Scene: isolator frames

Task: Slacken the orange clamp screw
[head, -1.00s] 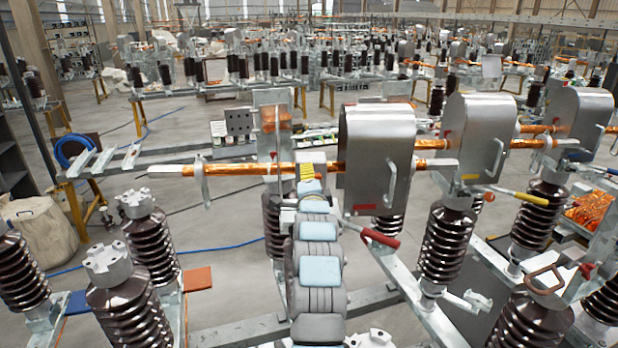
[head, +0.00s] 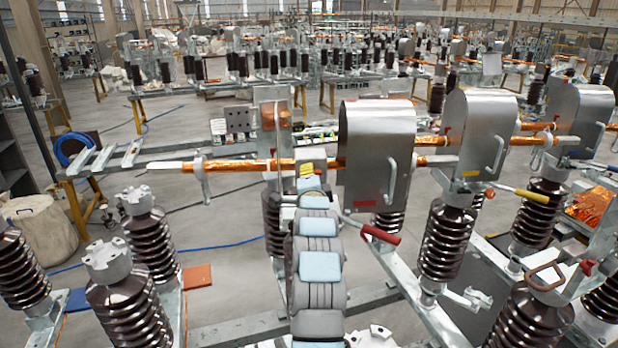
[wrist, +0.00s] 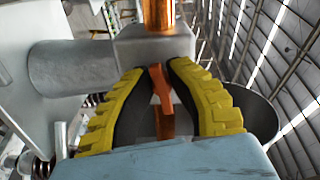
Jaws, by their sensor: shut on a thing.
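The orange clamp screw (wrist: 163,100) shows in the wrist view as a flat orange handle standing between my two yellow-backed black fingers. My gripper (wrist: 160,72) is shut on it. Beyond the fingers is a grey metal clamp block (wrist: 155,48) with a round grey stub on its left. A copper-coloured bar (wrist: 158,14) runs up from the block. In the head view my gripper (head: 306,170) is at the copper bar (head: 245,165), just left of a silver hood. The screw is too small or hidden to make out there.
The silver hood (head: 376,150) with a side handle stands close right of my gripper. A red-handled lever (head: 381,234) is below it. Brown ribbed insulators (head: 447,240) stand on both sides of my arm. More hoods and bars lie to the right.

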